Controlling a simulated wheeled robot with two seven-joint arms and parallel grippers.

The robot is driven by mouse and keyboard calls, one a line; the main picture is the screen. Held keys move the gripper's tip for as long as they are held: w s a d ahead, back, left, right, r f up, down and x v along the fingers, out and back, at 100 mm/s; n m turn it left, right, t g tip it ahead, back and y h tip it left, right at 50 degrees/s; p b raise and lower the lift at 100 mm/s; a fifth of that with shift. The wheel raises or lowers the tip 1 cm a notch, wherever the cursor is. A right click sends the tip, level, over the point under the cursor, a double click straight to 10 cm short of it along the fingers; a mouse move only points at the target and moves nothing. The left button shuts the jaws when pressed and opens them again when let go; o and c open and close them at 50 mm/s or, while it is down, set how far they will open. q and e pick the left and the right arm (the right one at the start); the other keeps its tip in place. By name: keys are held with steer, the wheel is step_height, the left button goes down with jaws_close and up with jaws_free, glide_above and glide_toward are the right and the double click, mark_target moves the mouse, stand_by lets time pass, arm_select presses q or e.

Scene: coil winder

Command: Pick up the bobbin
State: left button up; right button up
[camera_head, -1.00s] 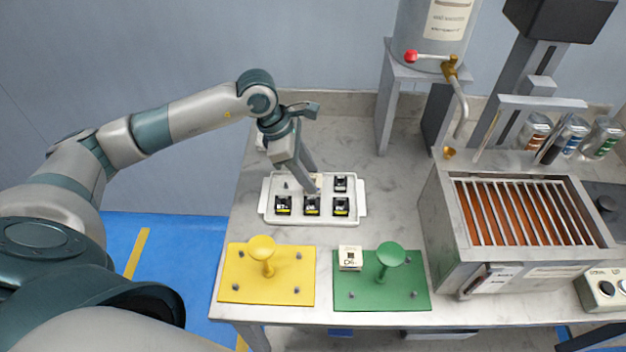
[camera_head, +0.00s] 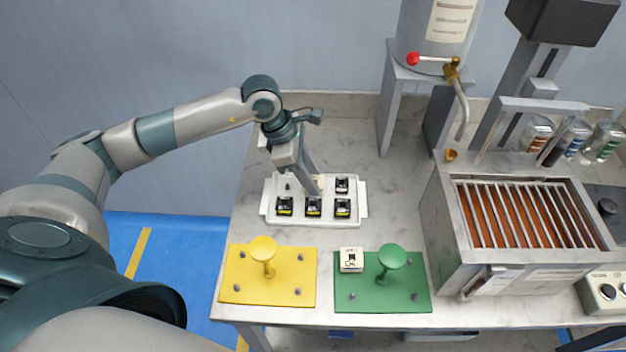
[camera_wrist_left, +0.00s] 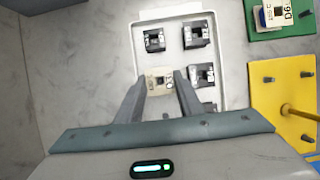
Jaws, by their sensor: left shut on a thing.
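My left gripper (camera_head: 318,188) reaches down into the white tray (camera_head: 362,212) on the bench. In the left wrist view the two fingers of this gripper (camera_wrist_left: 158,82) are shut on a cream bobbin (camera_wrist_left: 158,80) with dark lettering. In the head view this bobbin is mostly hidden behind the fingers. Several black bobbins stand around it in the tray, such as one at the front left (camera_head: 284,206). Another cream bobbin (camera_head: 351,260) sits on the green plate (camera_head: 375,299). My right gripper is not in view.
A yellow plate (camera_head: 240,287) with a yellow mushroom-shaped post stands front left, beside the green plate with its own post (camera_head: 391,257). A metal box with a slatted rack (camera_head: 525,215) and a tank (camera_head: 440,30) stand to the right. Bare bench lies right of the tray.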

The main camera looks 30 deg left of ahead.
arm_select(q)
steer(key=shift+r, duration=0.1)
